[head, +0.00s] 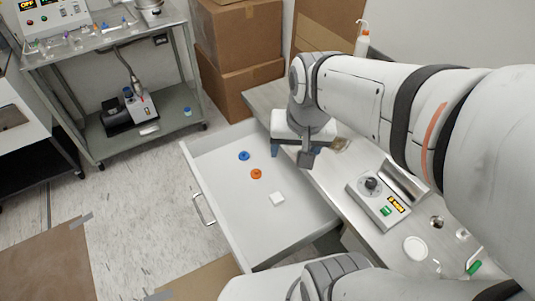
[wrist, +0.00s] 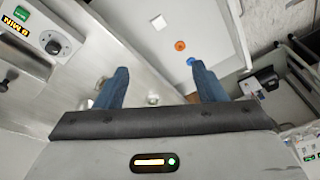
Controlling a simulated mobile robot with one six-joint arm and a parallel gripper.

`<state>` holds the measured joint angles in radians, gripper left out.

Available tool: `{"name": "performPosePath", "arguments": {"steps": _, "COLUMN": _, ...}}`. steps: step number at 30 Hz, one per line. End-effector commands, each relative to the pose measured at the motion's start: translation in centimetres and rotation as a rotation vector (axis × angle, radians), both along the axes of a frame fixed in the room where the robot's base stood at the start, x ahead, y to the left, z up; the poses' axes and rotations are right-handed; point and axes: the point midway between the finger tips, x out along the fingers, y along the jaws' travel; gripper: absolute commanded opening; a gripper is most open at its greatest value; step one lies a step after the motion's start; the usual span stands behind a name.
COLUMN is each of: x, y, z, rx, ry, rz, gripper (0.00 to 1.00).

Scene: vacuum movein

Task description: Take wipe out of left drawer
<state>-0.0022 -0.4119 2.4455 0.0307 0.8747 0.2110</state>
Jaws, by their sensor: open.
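The drawer (head: 225,222) is pulled out from the bench, with its handle on the left side. My gripper (head: 293,152) is above the bench edge at the drawer's far right corner, away from the white square.
A device with a knob (head: 378,198) and a white round dish (head: 416,248) sit on the bench to the right. Cardboard boxes (head: 238,45) stand behind the drawer. A grey cart (head: 150,112) with equipment stands at the left. The drawer's middle has free room.

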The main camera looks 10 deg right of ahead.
Motion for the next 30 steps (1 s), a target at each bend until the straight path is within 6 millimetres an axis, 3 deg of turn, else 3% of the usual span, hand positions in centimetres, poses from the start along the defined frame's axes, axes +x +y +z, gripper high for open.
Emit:
{"name": "performPosePath", "arguments": {"steps": 1, "x": 1.3, "y": -0.1, "z": -3.9, "rx": 0.026, "ry": 0.039, "rz": -0.082, "gripper": 0.64}}
{"name": "performPosePath", "arguments": {"steps": 9, "x": 7.6, "y": -0.9, "z": -17.2, "rx": 0.151, "ry": 0.199, "rz": -0.579, "gripper": 0.64}}
{"name": "performPosePath", "arguments": {"steps": 15, "x": 10.7, "y": -1.6, "z": -25.4, "rx": 0.197, "ry": 0.292, "rz": -0.883, "gripper": 0.64}}
{"name": "performPosePath", "arguments": {"steps": 19, "x": 11.6, "y": -1.9, "z": -28.4, "rx": 0.209, "ry": 0.325, "rz": -0.997, "gripper": 0.64}}
{"name": "performPosePath", "arguments": {"steps": 30, "x": 11.9, "y": -1.6, "z": -32.3, "rx": 0.212, "ry": 0.340, "rz": -1.052, "gripper": 0.64}}
